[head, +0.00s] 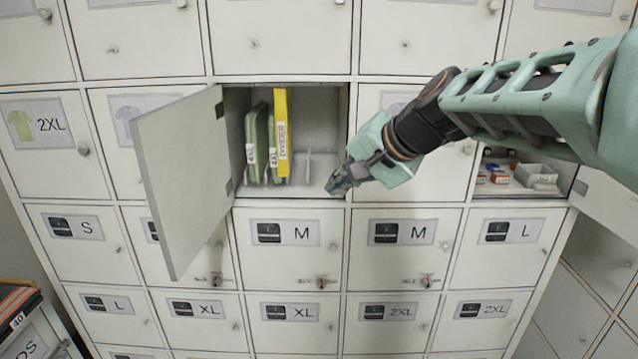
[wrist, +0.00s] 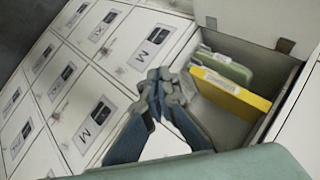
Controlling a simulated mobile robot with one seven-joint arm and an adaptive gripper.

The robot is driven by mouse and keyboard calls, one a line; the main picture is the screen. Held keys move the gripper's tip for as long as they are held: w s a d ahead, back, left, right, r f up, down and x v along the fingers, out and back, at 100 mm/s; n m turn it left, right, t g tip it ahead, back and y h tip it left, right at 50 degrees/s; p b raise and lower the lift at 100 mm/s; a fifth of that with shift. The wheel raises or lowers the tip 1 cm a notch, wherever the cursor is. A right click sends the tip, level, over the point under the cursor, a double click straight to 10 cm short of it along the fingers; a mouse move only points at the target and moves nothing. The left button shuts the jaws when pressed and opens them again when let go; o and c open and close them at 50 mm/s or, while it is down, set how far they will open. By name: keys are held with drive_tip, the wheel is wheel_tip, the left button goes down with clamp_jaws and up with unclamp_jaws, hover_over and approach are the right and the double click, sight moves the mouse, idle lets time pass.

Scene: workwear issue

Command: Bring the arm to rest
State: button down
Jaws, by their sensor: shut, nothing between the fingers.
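My gripper (head: 338,184) is shut and empty in the head view. Its fingertips are at the lower right corner of the open compartment (head: 318,120). I cannot tell whether they touch its edge. My arm (head: 520,100) reaches in from the right. The wrist view shows the closed fingers (wrist: 160,84) in front of the locker faces, with the open compartment to their right. Inside the compartment, green packs marked 2XL (head: 257,145) and a yellow divider (head: 283,135) stand upright at the left. They also show in the wrist view, the yellow divider (wrist: 232,92) nearest the fingers.
The compartment's door (head: 182,175) swings out to the left. A second open compartment (head: 515,175) at the right holds small boxes and a white tray (head: 536,175), its door (head: 608,205) open to the right. Closed labelled lockers surround both. Dark items (head: 18,310) lie at lower left.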

drive_tip(key=s+d+f+n+h+p, duration=0.1)
drive_tip(key=s+d+f+h, duration=0.1)
drive_tip(key=s, duration=0.6)
drive_tip(key=s+d+f+n+g+h+p, duration=0.1)
drive_tip(key=s+d+f+n, duration=0.1)
drive_tip(key=s, duration=0.6)
drive_tip(key=s+d+f+n+g+h+p, duration=0.1)
drive_tip(key=s+d+f, duration=0.3)
drive_tip(key=s, duration=0.4)
drive_tip(key=shift+n+h, duration=0.6)
drive_tip(key=shift+h, duration=0.2)
drive_tip(key=shift+a+r, duration=0.1)
drive_tip(key=shift+a, duration=0.05)
